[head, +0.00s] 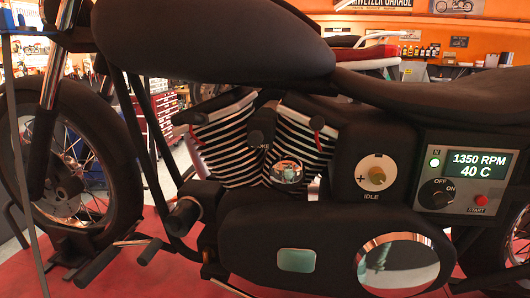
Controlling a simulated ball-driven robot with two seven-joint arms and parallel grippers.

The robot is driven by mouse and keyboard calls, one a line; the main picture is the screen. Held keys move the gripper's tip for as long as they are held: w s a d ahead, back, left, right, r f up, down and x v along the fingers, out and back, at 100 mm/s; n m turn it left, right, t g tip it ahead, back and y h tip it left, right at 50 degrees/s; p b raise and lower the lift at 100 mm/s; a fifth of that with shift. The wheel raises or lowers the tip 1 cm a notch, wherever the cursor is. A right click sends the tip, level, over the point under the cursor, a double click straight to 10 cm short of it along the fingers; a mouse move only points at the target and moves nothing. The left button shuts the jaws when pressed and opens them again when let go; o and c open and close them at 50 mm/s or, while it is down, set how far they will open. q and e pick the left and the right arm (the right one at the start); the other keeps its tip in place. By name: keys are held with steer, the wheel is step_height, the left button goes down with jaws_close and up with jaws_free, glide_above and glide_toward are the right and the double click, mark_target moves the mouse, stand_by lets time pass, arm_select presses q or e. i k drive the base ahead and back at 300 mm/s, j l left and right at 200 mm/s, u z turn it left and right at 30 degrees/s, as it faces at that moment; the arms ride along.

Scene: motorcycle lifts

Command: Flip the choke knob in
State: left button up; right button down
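The choke knob (262,124) is a dark, rounded knob between the two finned engine cylinders, in the middle of the head view. How far the knob stands out is hard to tell from this straight-on view. Neither my left nor my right gripper shows in the head view, and nothing is seen touching the knob.
An idle dial (376,178) with a brass knob sits right of the cylinders. A control box (463,181) at the right reads 1350 RPM and 40 C, with a lit green lamp, switch marked OFF and ON, and red start button. The front wheel (112,165) stands left.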

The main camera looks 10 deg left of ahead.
mark_target(255, 139)
steer(key=k+j, duration=0.25)
steer(key=k, duration=0.15)
steer(key=k+j+u, duration=0.1)
steer(key=k+j, duration=0.15)
steer(key=k, duration=0.15)
